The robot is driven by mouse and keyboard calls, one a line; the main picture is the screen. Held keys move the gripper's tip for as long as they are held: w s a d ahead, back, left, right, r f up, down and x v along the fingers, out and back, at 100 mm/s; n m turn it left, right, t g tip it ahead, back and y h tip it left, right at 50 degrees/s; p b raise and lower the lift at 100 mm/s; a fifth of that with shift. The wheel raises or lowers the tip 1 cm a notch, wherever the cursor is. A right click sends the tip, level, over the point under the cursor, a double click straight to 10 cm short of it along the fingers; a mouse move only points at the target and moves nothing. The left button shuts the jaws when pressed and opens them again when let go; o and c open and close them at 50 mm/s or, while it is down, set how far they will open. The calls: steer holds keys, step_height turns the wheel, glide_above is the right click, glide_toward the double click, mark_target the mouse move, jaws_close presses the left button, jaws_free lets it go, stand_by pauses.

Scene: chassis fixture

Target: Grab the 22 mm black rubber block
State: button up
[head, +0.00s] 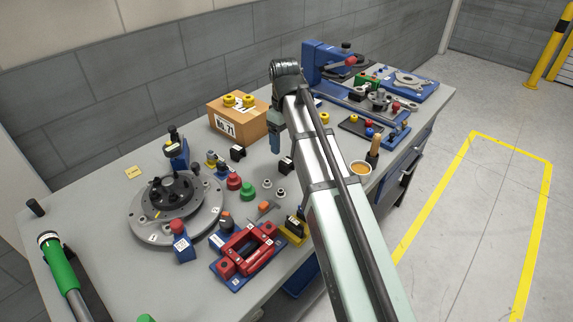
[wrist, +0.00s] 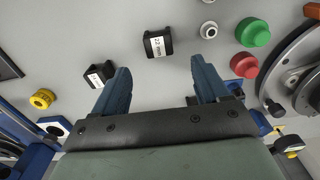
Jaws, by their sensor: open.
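The black rubber block marked "22 mm" (wrist: 158,43) lies on the grey bench, just beyond my fingertips in the wrist view. In the head view it appears to be the black block (head: 286,165) beside my arm. My gripper (wrist: 160,66) is open with nothing between its blue fingers; in the head view its finger (head: 275,143) points down above the bench. A second black block with a white label (wrist: 100,73) sits left of my left finger, its marking hard to read. Another dark block (head: 237,152) stands farther back, largely hidden by my right finger in the wrist view.
Silver nuts (wrist: 209,29), a green knob (wrist: 252,32) and a red knob (wrist: 244,65) stand right of the marked block. A cardboard box (head: 240,122) is behind. A round fixture (head: 176,208) and a red fixture (head: 248,250) stand left. Bare bench surrounds the marked block.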

mark_target(284, 159)
step_height(284, 159, down, 4)
steer(key=shift+r, duration=0.2)
steer(key=shift+w+a+f, duration=0.1)
steer(key=shift+w+f, duration=0.05)
steer(key=shift+f, duration=1.2)
steer(key=shift+w+a+f, duration=0.1)
steer(key=shift+w+f, duration=0.05)
steer(key=shift+f, duration=1.2)
steer(key=c, duration=1.1)
steer(key=shift+o, duration=0.2)
